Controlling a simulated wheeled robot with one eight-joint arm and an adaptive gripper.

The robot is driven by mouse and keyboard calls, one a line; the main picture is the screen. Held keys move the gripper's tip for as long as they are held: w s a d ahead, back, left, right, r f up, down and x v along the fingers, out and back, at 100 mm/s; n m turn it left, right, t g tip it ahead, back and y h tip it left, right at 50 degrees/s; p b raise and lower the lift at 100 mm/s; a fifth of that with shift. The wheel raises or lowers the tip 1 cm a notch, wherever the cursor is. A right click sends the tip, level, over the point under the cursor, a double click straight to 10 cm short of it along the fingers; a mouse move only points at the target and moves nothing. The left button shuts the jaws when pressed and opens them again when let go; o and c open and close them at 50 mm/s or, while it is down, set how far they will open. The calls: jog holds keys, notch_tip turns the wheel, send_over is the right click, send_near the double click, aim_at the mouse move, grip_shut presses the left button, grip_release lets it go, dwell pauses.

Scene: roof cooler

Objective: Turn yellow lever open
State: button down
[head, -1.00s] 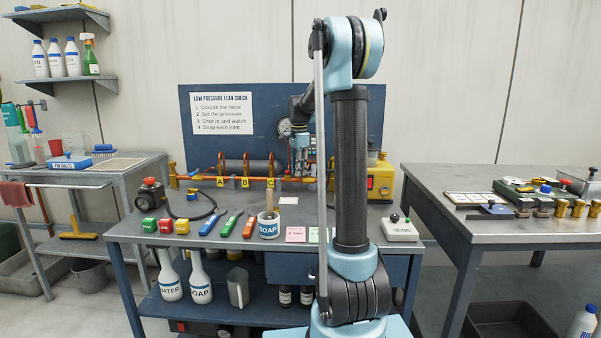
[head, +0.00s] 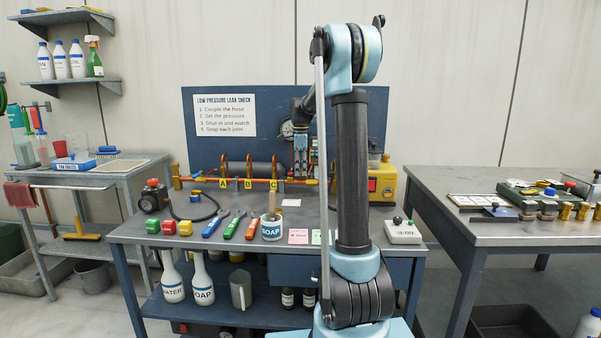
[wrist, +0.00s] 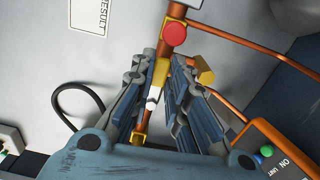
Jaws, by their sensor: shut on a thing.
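My gripper (head: 300,166) is at the pipe run at the back of the bench, left of my arm column in the head view. In the wrist view my gripper (wrist: 161,68) has its two grey fingers on either side of a yellow piece (wrist: 160,73) on the copper pipe, which looks like the yellow lever. The fingers are shut on it. Part of it is hidden by the fingers, and its turn angle is hard to tell. A second yellow part (wrist: 205,70) shows just right of the right finger.
A red round knob (wrist: 174,34) sits on the pipe just beyond the fingertips. A copper pipe (wrist: 262,55) runs off to the right. The yellow unit (head: 383,183) stands right of the pipes.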

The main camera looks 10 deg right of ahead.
jog(key=shift+w+a, duration=0.1)
jog(key=c, duration=1.6)
grip_release()
jog(key=shift+o, duration=0.2)
jog(key=shift+r, duration=0.1)
notch_tip(320, 180, up, 12)
jog(key=shift+f, duration=0.2)
